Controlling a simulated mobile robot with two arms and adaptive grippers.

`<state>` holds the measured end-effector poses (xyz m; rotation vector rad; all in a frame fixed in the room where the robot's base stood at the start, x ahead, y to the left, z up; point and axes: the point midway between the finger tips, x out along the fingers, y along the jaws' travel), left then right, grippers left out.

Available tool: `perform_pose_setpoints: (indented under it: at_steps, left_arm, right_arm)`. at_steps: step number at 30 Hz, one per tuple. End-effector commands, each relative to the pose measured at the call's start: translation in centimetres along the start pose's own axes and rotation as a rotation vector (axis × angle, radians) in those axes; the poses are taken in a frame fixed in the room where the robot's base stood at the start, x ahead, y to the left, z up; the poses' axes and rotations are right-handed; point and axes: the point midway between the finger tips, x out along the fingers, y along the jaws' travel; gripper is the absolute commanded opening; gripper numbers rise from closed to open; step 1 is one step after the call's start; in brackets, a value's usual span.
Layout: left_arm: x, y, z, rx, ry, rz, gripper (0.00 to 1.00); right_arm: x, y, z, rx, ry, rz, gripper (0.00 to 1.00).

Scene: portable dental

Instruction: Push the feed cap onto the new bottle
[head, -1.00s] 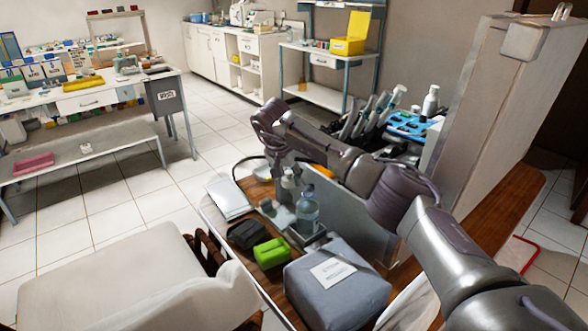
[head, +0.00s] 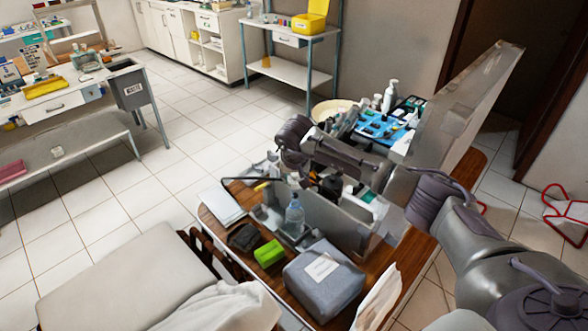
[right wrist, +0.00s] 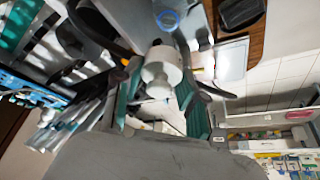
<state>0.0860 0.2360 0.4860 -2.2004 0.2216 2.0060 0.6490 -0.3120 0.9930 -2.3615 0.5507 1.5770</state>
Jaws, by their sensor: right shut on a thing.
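A clear bottle with a bluish tint (head: 295,213) stands upright on a grey holder at the side of the wooden cart. In the right wrist view a blue ring (right wrist: 168,20), probably the bottle's neck, shows at the top. My right gripper (right wrist: 160,80) is shut on a white cylindrical piece, which looks like the feed cap (right wrist: 162,68), between its teal finger pads. The cap is apart from the blue ring in that view. In the head view my right wrist is above and behind the bottle, and its fingertips are hard to make out. My left gripper is out of view.
A green box (head: 269,253), a black case (head: 243,237), a grey wrapped pack (head: 323,282) and a white pad (head: 222,206) lie around the bottle. A grey upright panel (head: 340,222) stands right of it. A blue instrument tray (head: 380,126) is behind.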

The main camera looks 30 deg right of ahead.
Motion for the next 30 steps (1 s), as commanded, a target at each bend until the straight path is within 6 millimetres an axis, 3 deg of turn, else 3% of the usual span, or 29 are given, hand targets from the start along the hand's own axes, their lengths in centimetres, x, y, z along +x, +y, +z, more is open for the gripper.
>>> perform_pose_setpoints:
  at_steps: [8,16,30]
  left_arm:
    - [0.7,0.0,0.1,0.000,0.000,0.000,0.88]
    - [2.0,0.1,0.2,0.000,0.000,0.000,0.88]
    - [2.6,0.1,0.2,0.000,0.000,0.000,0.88]
  right_arm:
    - [1.1,0.0,0.5,-0.002,-0.001,-0.002,0.17]
    - [3.4,0.0,1.5,0.000,-0.002,-0.001,0.17]
    - [3.8,0.0,1.6,-0.001,0.001,-0.001,0.17]
